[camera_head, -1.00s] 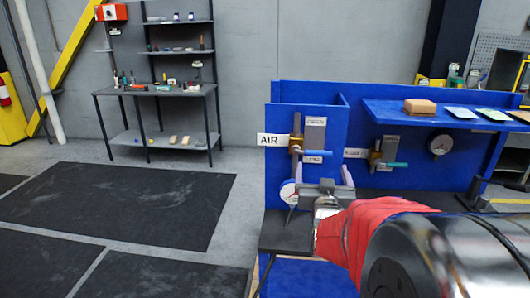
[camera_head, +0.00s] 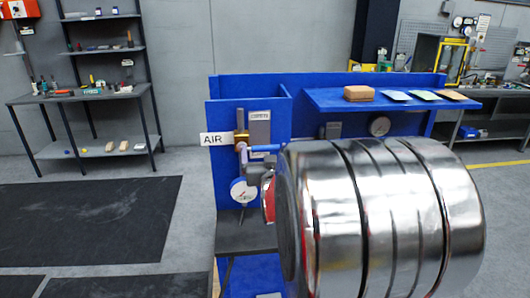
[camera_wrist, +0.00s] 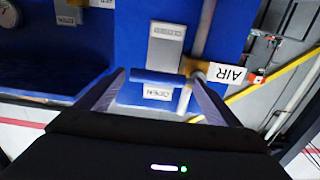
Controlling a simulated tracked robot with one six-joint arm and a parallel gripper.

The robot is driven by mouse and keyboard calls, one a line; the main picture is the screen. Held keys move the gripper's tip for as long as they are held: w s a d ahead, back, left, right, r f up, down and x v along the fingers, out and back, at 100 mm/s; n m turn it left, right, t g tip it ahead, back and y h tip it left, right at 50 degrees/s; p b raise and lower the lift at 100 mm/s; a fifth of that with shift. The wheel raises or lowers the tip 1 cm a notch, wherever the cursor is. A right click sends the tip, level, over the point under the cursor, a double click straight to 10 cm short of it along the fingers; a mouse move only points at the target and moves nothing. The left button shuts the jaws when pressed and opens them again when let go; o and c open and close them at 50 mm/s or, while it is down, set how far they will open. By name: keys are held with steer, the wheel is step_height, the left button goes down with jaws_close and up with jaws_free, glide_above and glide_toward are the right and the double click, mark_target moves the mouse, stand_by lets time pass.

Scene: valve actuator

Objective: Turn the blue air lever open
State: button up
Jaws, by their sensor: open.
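The blue air lever (camera_head: 265,148) points right, level, from a brass valve (camera_head: 241,137) beside the AIR sign (camera_head: 214,139) on the blue panel. The wrist view is upside down; there the lever (camera_wrist: 152,77) lies between the fingertips of my gripper (camera_wrist: 159,73). The gripper is open, its grey fingers either side of the lever; I cannot tell whether they touch it. An OPEN label (camera_wrist: 157,92) and a grey plate (camera_wrist: 164,45) with a further label show near the lever. In the head view my arm hides most of the gripper.
A round gauge (camera_head: 243,191) hangs below the valve. A blue shelf (camera_head: 325,101) at right carries a brown block (camera_head: 358,93) and several flat pieces. A second gauge (camera_head: 379,126) sits under the shelf. A metal rack (camera_head: 88,97) stands at the back left. Floor at left is open.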

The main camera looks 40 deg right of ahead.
steer(key=shift+s+d, duration=0.1)
steer(key=c, duration=1.5)
